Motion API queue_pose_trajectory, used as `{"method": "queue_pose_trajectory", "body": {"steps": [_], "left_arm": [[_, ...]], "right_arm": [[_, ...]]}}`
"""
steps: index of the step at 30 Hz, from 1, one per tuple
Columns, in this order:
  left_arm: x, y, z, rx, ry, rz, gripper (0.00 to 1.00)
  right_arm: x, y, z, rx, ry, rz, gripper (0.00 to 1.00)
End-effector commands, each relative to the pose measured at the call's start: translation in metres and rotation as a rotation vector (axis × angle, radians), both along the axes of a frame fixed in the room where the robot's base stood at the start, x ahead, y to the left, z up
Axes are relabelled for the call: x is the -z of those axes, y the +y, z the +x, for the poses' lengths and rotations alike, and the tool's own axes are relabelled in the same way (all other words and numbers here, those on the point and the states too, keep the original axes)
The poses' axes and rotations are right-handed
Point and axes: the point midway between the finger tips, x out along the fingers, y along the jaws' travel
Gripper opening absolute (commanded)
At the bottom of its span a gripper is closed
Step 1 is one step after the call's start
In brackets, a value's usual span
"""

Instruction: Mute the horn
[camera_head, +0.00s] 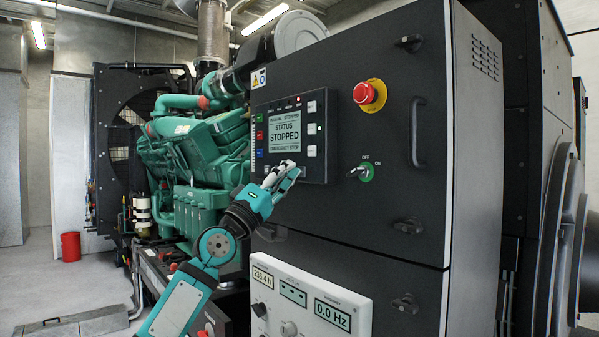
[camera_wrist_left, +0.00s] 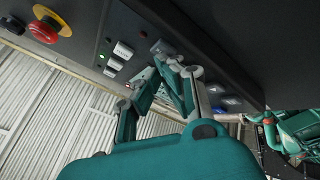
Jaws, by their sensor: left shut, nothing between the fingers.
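The control panel (camera_head: 284,158) on the dark cabinet has a lit screen (camera_head: 287,137) reading "STATUS STOPPED" and "EMERGENCY STOP". White buttons (camera_head: 311,128) run down its right side, one with a green light beside it; coloured buttons (camera_head: 259,135) are on its left. In the left wrist view white buttons (camera_wrist_left: 123,50) show left of the fingers. I cannot read which button is for the horn. My left gripper (camera_head: 292,169) is shut and empty, its fingertips at the panel's lower edge below the screen. In the left wrist view the fingertips (camera_wrist_left: 172,62) are close to the panel face; contact cannot be told. My right gripper is not in view.
A red emergency stop knob (camera_head: 365,93) on a yellow ring and an off/on key switch (camera_head: 361,172) stick out right of the panel. A cabinet handle (camera_head: 417,132) is farther right. The green engine (camera_head: 190,150) stands behind my left arm. A lower meter box (camera_head: 310,305) juts out below.

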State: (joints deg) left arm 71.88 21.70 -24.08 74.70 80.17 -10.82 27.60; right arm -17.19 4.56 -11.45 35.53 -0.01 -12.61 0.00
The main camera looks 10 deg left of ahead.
Motion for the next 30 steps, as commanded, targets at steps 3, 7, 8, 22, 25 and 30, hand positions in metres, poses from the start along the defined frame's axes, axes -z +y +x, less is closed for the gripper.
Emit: {"method": "queue_pose_trajectory", "body": {"steps": [3,7,8,22,25,30], "left_arm": [[-0.003,0.004,-0.005,-0.001,0.0,0.001,0.0],[-0.002,0.008,-0.011,-0.002,0.0,0.002,0.0],[-0.001,0.008,-0.011,-0.002,0.0,0.002,0.0],[-0.003,0.017,-0.022,-0.002,0.0,0.0,0.0],[-0.002,0.024,-0.031,-0.003,-0.001,0.002,0.0],[-0.002,0.034,-0.044,-0.003,-0.001,0.002,0.0]], "right_arm": [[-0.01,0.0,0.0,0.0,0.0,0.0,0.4],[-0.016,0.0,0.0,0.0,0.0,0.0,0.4],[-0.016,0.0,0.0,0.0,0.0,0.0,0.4],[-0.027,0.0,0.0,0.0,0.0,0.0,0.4],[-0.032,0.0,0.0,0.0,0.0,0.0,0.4],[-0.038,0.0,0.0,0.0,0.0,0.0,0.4]]}}
